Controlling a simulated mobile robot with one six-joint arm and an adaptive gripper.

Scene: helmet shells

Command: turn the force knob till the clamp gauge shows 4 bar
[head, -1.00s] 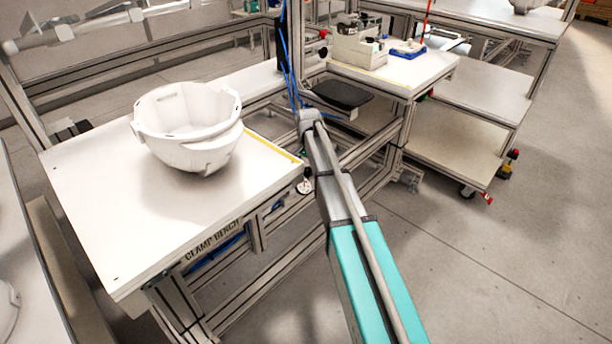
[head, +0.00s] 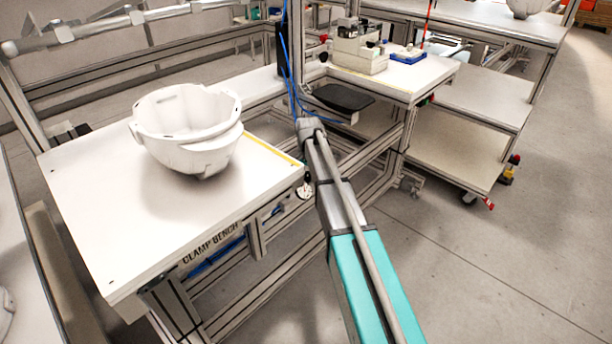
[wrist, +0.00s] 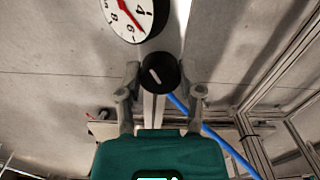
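The force knob (wrist: 160,72), round and black with a white pointer line, sits in the middle of the wrist view. The clamp gauge (wrist: 132,14) is just above the knob, with a white dial and a red needle. Its upper part is cut off, and I cannot read its value surely. The gauge also shows very small in the head view (head: 304,190), under the bench corner. My gripper is hidden there.
The clamp bench (head: 130,240) carries a white helmet shell (head: 188,130). A blue hose (wrist: 215,138) and aluminium profiles (wrist: 252,148) lie near the gripper in the wrist view. A second bench (head: 425,78) with a fixture stands behind. The floor at right is clear.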

